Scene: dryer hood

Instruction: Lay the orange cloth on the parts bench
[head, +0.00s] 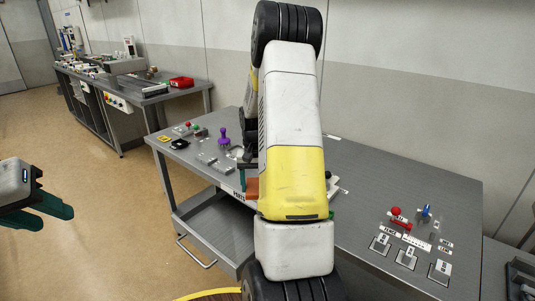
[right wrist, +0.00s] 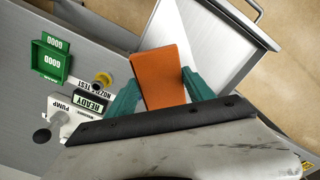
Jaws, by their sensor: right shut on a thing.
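The orange cloth (right wrist: 160,78) is a small flat block-like piece between the two teal fingers of my right gripper (right wrist: 160,97). My right gripper is shut on it. In the head view only a corner of the cloth (head: 252,188) shows beside my right arm, near the front edge of the grey bench (head: 380,175). A partly hidden label (head: 239,196) on that edge seems to read PARTS. My right arm covers the bench's middle. My left gripper (head: 48,212) is open and empty at the far left, over the floor and away from the bench.
A purple knobbed piece (head: 223,140) and small fixtures stand at the bench's left end. Red (head: 396,212) and blue (head: 427,210) knobs with labelled plates stand at the right.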

